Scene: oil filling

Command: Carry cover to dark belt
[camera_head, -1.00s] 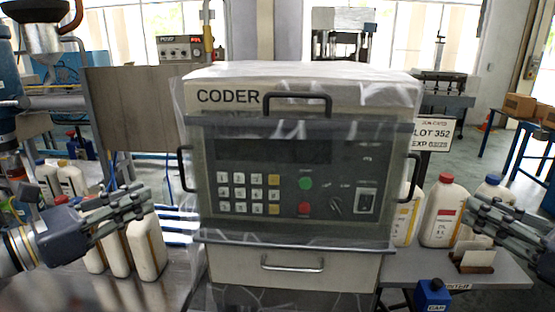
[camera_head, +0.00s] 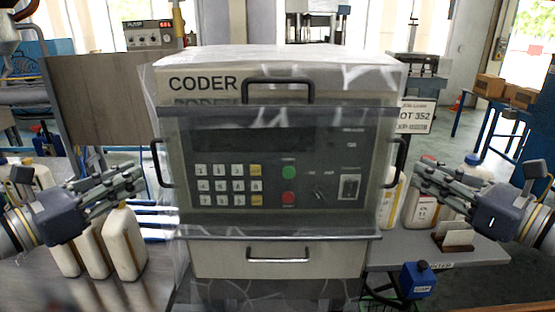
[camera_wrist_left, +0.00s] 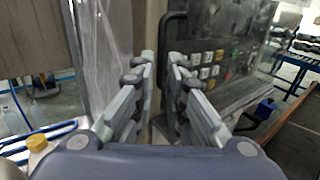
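A clear cover (camera_head: 330,120) with a grey frame stands upright on the front of the coder machine (camera_head: 290,258). It has a black handle on the left side (camera_head: 155,163) and another on the right side (camera_head: 399,165). My left gripper (camera_head: 139,179) is open and empty just left of the left handle. In the left wrist view, my open fingers (camera_wrist_left: 161,62) have a gap between them, with the black handle (camera_wrist_left: 172,60) beyond and partly hidden. My right gripper (camera_head: 416,178) is open just right of the right handle. I cannot identify a dark belt surely.
Several white bottles (camera_head: 122,243) stand close to my left gripper, and others (camera_head: 425,212) behind my right one. A blue box (camera_head: 417,280) is at the lower right. A lot sign (camera_head: 415,117) stands right of the coder. A blue table with cartons is far right.

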